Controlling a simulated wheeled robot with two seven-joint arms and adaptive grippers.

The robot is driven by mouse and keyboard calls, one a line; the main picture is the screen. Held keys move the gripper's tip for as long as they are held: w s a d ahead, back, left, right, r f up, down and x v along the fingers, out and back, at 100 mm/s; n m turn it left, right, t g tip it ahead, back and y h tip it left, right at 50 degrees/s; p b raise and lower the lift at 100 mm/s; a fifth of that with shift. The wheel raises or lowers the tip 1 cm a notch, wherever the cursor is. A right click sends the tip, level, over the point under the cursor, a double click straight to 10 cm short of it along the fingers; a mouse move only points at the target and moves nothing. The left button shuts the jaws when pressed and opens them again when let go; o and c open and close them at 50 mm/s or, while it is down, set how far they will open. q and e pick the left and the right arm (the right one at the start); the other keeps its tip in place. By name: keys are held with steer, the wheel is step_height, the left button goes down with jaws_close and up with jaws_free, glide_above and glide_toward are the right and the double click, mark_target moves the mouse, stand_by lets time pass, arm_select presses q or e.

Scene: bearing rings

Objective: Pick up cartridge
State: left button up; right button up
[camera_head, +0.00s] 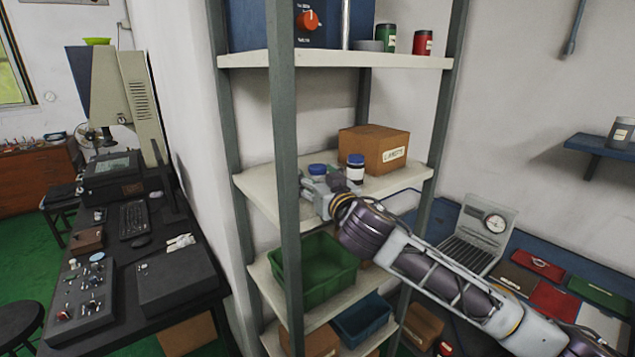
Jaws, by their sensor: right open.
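My right arm comes in from the lower right, and my right gripper (314,187) is at the middle shelf (390,184) of the rack. The gripper is open. A small container with a blue cap (317,170) shows at the fingers, its lower part hidden by the gripper. I cannot tell whether the fingers touch it. A second blue-capped container (355,168), dark with a white label, stands upright to its right, just behind my wrist. Nothing in view is clearly marked as a cartridge. My left gripper is not in view.
A cardboard box (374,149) sits behind the containers. The grey front post (284,150) stands close left of the gripper. The upper shelf (400,61) is above, and a green bin (318,270) is below. A dark workbench (150,245) is at left.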

steer(key=c, duration=1.2)
steer(key=shift+r, duration=0.15)
steer(key=shift+r+b, duration=0.55)
steer(key=shift+r, duration=4.35)
